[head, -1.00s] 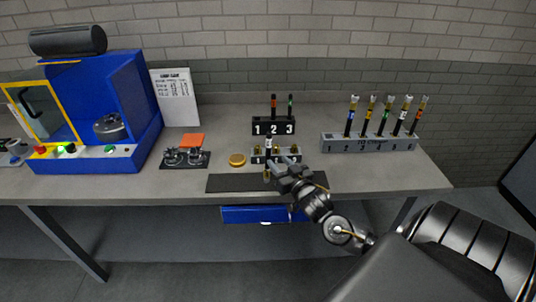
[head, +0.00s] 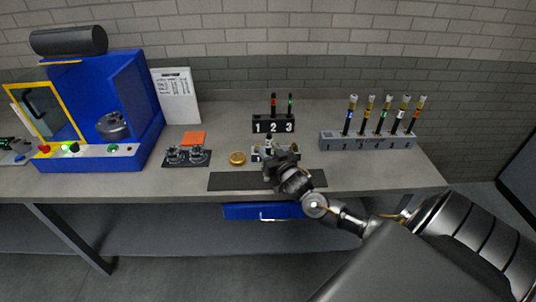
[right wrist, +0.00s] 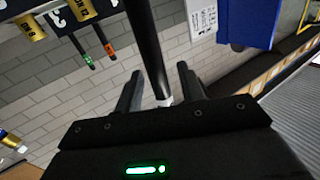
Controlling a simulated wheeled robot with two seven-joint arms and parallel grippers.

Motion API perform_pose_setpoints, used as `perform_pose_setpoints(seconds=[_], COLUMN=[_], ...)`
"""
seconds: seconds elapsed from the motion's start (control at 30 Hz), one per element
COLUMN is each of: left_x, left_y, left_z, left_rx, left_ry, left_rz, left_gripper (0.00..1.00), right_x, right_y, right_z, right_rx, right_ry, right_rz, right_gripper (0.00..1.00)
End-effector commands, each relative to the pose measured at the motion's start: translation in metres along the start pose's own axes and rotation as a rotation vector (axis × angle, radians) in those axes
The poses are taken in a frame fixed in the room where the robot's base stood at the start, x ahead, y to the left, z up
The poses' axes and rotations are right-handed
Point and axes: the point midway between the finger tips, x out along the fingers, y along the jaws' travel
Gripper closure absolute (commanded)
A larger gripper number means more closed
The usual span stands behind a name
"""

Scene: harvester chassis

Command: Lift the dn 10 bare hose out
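I cannot read this hose's own label. My left gripper is not in view.
A black 1-2-3 stand (head: 273,125) with orange- and green-banded hoses is behind. A grey rack (head: 368,142) of several hoses stands right. A blue machine (head: 140,115), black fittings tray (head: 187,157) and brass disc (head: 237,158) are left. A dark mat (head: 235,181) lies in front.

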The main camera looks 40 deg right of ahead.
Motion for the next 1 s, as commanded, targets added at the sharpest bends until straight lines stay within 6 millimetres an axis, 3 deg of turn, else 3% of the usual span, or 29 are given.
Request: perform_pose_setpoints(seconds=[0.03, 0.33, 0.73, 1.0], left_x=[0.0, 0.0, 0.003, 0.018], left_y=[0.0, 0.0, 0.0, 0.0], left_z=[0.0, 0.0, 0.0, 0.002], left_rx=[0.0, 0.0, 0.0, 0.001], left_ry=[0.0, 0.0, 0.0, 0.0], left_rz=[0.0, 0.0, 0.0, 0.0], left_gripper=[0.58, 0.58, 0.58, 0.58], right_x=[0.0, 0.0, 0.0, 0.0], right_y=[0.0, 0.0, 0.0, -0.001], right_z=[0.0, 0.0, -0.003, -0.024], right_rx=[0.0, 0.0, 0.001, 0.001], right_ry=[0.0, 0.0, 0.003, 0.006], right_rz=[0.0, 0.0, 0.0, -0.001], right_gripper=[0.61, 1.0, 1.0, 1.0])
